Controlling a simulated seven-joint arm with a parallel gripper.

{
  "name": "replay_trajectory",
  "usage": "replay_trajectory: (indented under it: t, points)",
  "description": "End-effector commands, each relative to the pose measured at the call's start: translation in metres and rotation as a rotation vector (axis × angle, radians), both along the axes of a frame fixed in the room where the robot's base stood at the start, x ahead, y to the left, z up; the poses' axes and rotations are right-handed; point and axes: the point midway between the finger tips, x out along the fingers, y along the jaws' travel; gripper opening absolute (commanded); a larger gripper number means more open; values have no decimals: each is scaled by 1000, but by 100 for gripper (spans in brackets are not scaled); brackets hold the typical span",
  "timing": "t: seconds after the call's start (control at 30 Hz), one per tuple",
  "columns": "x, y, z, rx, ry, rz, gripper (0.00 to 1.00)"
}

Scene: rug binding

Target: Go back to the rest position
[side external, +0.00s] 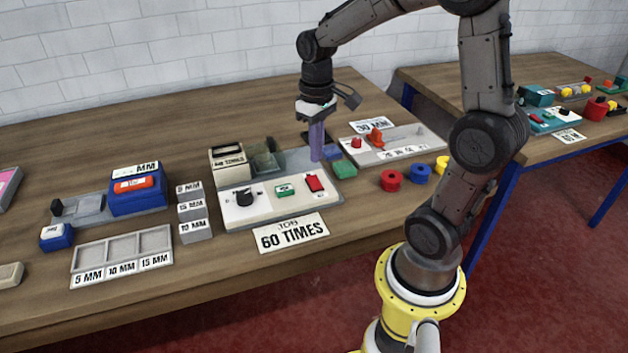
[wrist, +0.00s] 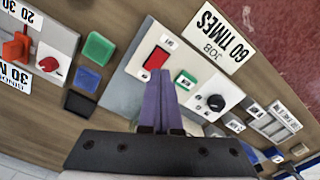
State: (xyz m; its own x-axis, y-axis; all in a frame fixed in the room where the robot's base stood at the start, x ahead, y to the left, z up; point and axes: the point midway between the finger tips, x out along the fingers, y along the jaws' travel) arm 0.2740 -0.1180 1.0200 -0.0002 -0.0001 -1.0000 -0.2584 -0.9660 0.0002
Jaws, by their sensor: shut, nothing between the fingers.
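My gripper (side external: 317,157) points down over the back right of the white control panel (side external: 262,213). Its purple fingers are shut together and empty; they also show in the wrist view (wrist: 160,76), with the tips just beside the red switch (wrist: 156,59). The side view shows the red switch (side external: 314,183) in front of the fingers. The panel also has a green button (side external: 285,190) and a black knob (side external: 243,197). I cannot tell how high the fingertips are above the panel.
A "60 TIMES" card (side external: 292,236) lies in front of the panel. Grey blocks (side external: 194,230) and a blue device (side external: 138,195) are to the left. Space above the table looks open.

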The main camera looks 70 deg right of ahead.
Motion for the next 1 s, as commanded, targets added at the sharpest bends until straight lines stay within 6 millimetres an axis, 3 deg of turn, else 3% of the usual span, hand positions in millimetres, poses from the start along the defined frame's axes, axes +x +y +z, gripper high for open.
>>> replay_trajectory:
  t: [0.13, 0.27, 0.4, 0.53, 0.77, 1.0]
  points:
    - [2, 5, 2, -3, -7, 17, 0]
    - [4, 27, 32, -36, -95, 89, 0]
    - [-20, 66, 69, -72, -236, 193, 0]
    - [-55, 97, 87, -85, -362, 264, 0]
    - [-104, 119, 83, -74, -498, 299, 0]
    - [-111, 118, 71, -66, -486, 269, 0]
